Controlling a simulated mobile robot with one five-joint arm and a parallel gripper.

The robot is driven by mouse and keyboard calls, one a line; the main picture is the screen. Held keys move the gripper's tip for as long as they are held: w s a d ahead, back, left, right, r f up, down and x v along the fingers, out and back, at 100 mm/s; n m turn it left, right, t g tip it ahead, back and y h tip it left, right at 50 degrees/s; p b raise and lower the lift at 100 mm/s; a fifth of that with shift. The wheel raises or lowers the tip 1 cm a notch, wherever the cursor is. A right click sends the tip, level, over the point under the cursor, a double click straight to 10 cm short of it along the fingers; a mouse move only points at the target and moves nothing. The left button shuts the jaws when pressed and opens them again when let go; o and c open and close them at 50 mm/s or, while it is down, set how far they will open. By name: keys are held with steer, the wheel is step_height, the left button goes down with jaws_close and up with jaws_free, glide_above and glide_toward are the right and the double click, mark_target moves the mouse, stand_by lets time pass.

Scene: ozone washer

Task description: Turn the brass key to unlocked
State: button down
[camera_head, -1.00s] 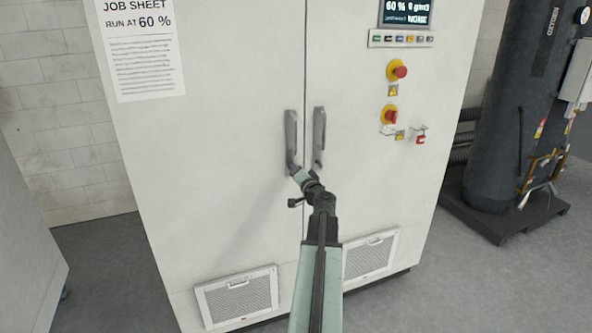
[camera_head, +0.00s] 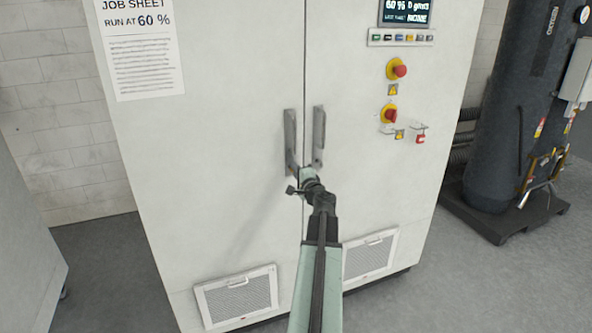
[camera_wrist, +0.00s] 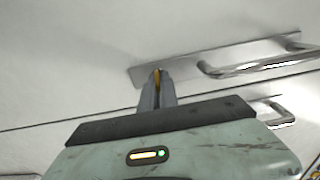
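In the wrist view, a small brass-coloured piece (camera_wrist: 157,77), which looks like the brass key, shows between the tips of my gripper (camera_wrist: 157,88). It lies at the end of the metal plate of a door handle (camera_wrist: 205,62). The two grey fingers lie close together on either side of it. I cannot tell whether they grip it. In the head view, my gripper (camera_head: 306,172) is at the door seam, by the lower ends of the two handles. The key is hidden there, and its turned position cannot be read.
The left handle (camera_head: 290,140) and right handle (camera_head: 319,135) stand close beside my gripper on the white cabinet (camera_head: 225,170). Red knobs (camera_head: 400,72) and a red padlock-like item (camera_head: 420,138) are farther right. A dark tank (camera_head: 510,110) stands at the right.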

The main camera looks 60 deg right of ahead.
stand_by(0.4)
steer(key=c, duration=1.6)
jaws_free()
steer(key=shift+s, duration=0.1)
steer(key=v, duration=0.7)
steer(key=shift+s+a, duration=0.2)
steer(key=shift+a, duration=0.1)
